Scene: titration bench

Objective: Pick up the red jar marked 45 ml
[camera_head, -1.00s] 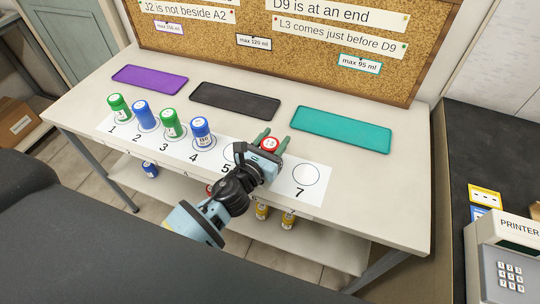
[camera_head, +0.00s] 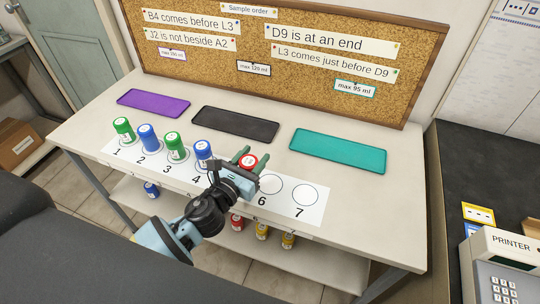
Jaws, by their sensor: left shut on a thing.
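A jar with a red lid (camera_head: 249,161) is between the green fingers of my left gripper (camera_head: 250,160), which is shut on it. The jar is over the area of circle 5 on the white numbered strip (camera_head: 230,198). Its volume marking is too small to read, and its lower part is hidden by the gripper. I cannot tell whether it touches the strip. Another red jar (camera_head: 237,222) is on the lower shelf. My right gripper is not in view.
Green (camera_head: 123,129), blue (camera_head: 148,138), green (camera_head: 176,147) and blue (camera_head: 204,153) jars stand on spots 1 to 4. Circles 6 and 7 are empty. Purple (camera_head: 153,102), black (camera_head: 235,124) and teal (camera_head: 338,151) trays lie behind, empty. Yellow jars (camera_head: 288,240) stand on the lower shelf.

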